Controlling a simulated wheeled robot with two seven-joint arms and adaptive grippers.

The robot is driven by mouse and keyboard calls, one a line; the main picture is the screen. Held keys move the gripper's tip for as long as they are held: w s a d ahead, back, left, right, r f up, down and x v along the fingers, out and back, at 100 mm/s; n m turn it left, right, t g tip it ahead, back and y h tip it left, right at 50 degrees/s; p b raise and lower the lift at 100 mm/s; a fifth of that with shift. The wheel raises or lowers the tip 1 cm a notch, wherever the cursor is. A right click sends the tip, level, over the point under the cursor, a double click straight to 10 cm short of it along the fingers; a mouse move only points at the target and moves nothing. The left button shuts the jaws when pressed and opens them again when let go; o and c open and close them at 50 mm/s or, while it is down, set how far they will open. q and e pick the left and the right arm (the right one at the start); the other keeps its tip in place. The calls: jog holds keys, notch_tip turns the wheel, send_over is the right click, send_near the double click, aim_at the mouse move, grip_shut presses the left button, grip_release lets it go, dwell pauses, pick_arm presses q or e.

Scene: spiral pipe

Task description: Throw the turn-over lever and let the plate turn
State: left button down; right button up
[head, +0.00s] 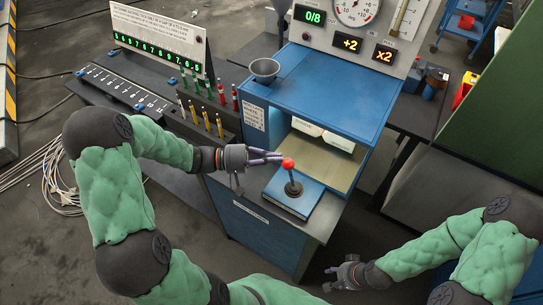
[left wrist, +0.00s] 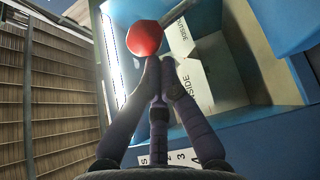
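The lever (head: 293,187) stands nearly upright on a small blue block at the front of the blue cabinet, topped by a red ball knob (head: 288,163). My left gripper (head: 279,158) reaches in from the left, its fingertips at the knob. In the left wrist view the fingers (left wrist: 160,65) come together at their tips, with the red knob (left wrist: 144,38) just beyond; I cannot tell whether they touch it. A beige plate (head: 318,158) lies inside the cabinet opening behind the lever. My right gripper (head: 343,274) hangs low at the front right, away from the lever; its fingers are unclear.
A grey funnel (head: 265,69) sits on the cabinet's blue top (head: 335,85). A rack (head: 208,120) of coloured sticks stands left of the cabinet. Lit displays (head: 347,42) read 0/8, +2 and x2. White pieces with lettering (left wrist: 198,78) show inside the cabinet.

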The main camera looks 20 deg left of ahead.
aim_at(291, 163)
pick_arm(q)
jog(key=d+m+y, duration=0.1)
jog(key=d+r+y, duration=0.1)
jog(key=d, duration=0.1)
jog(key=s+d+r+m+g+y, duration=0.1)
jog(key=d+y, duration=0.1)
jog(key=shift+d+r+m+p, duration=0.15)
jog(key=shift+d+m+p, duration=0.05)
jog(key=shift+m+p, duration=0.15)
jog(key=shift+d+y+b, duration=0.3)
jog(key=shift+d+y, duration=0.3)
jog(key=shift+d, duration=0.05)
jog(key=shift+s+d+b, duration=0.1)
jog(key=shift+d+b, duration=0.4)
jog(key=shift+d, duration=0.15)
pick_arm(e)
jog(key=shift+d+f, duration=0.1)
jog(key=shift+f, duration=0.15)
pick_arm(q)
jog(key=shift+d, duration=0.1)
jog(key=shift+r, duration=0.1)
